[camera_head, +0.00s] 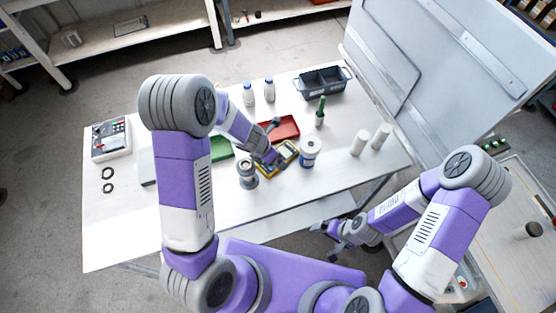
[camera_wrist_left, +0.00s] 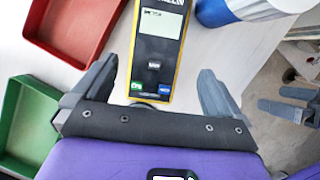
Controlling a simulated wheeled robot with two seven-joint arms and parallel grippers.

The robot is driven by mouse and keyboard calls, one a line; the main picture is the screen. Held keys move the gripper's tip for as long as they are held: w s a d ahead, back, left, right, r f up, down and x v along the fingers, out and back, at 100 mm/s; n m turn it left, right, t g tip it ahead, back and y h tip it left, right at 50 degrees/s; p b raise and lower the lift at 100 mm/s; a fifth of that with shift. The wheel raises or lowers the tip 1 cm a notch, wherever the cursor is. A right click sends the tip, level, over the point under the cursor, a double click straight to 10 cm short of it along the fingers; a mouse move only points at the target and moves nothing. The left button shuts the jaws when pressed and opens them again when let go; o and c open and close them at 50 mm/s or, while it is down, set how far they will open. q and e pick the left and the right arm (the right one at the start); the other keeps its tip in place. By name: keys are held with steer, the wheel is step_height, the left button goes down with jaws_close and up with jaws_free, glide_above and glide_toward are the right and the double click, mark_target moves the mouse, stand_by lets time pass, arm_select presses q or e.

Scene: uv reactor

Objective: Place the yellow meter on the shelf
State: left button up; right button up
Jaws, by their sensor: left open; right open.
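The yellow meter (camera_head: 290,153) lies on the white table, partly hidden by my left gripper (camera_head: 272,157) in the head view. In the left wrist view the meter (camera_wrist_left: 160,45) is yellow-edged with a dark face, a small screen and buttons. Its near end is between the two spread fingers of my left gripper (camera_wrist_left: 156,80), with gaps on both sides. My right gripper (camera_head: 332,233) is open and empty, off the table's front edge. A white shelf (camera_head: 165,22) stands behind the table at the upper left.
A red tray (camera_head: 285,127) and a green tray (camera_head: 221,148) lie beside the meter. A blue-white container (camera_head: 309,149) stands close on its right and a metal piece (camera_head: 246,172) at its left. Bottles, a dark bin (camera_head: 322,84) and white cylinders stand farther out. The table's front is clear.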

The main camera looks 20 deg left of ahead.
arm_select(q)
steer(key=b+x, duration=0.1)
steer(key=x, duration=0.2)
steer(key=b+x, duration=0.1)
steer(key=x, duration=0.2)
steer(key=shift+w+a+b, duration=0.2)
steer(key=shift+b, duration=0.1)
steer(key=shift+r, duration=0.15)
steer(key=c, duration=1.1)
steer(key=shift+r, duration=0.2)
steer(key=shift+r+p, duration=7.15)
steer(key=shift+r, duration=1.7)
